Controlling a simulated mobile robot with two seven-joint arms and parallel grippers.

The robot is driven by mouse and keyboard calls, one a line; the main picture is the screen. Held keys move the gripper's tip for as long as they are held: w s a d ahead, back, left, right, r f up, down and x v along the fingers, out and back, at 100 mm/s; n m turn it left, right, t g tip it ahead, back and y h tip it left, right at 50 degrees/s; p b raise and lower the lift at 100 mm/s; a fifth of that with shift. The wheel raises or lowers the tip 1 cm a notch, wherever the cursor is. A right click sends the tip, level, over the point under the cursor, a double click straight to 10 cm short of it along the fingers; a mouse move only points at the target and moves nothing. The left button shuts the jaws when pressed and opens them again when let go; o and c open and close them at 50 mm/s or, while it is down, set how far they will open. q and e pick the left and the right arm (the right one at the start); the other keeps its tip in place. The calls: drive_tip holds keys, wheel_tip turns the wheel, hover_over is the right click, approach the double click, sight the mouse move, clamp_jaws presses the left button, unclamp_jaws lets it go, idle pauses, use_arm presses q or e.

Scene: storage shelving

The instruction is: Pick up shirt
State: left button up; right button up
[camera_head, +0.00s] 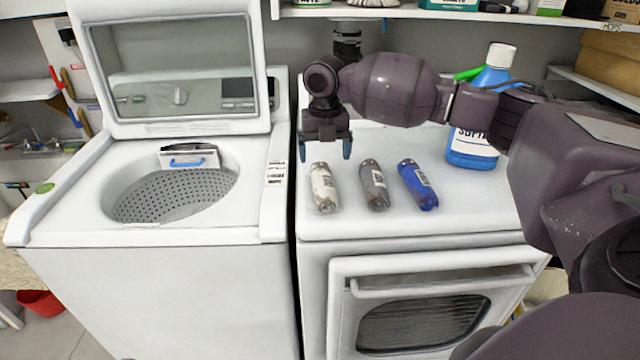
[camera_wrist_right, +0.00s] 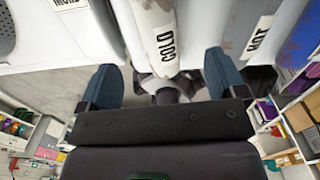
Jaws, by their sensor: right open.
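Three rolled, wrapped bundles that could be shirts lie side by side on the white dryer top (camera_head: 450,212): a white one (camera_head: 324,187), a grey one (camera_head: 374,185) and a blue one (camera_head: 417,184). My right gripper (camera_head: 325,148) is open and empty, with blue fingertips above and behind the white bundle, apart from it. My left gripper is not in view.
A blue detergent bottle (camera_head: 472,148) stands at the back right of the dryer, partly behind my right arm. The washer (camera_head: 60,217) at left has its lid up. A shelf (camera_head: 440,12) hangs above.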

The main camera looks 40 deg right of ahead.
sight(322, 177)
wheel_tip(322, 177, down, 4)
drive_tip(key=shift+r, duration=0.2)
drive_tip(key=shift+a+f+b, duration=0.15)
drive_tip(key=shift+f+b, duration=0.05)
drive_tip(key=shift+f, duration=1.15)
drive_tip(key=shift+a+f+b, duration=0.1)
drive_tip(key=shift+f+b, duration=0.1)
drive_tip(key=shift+f, duration=1.1)
drive_tip(key=c, duration=1.1)
drive_tip(key=shift+r, duration=0.15)
wheel_tip(322, 177, up, 20)
drive_tip(key=shift+f+p, duration=0.1)
drive_tip(key=shift+p, duration=0.95)
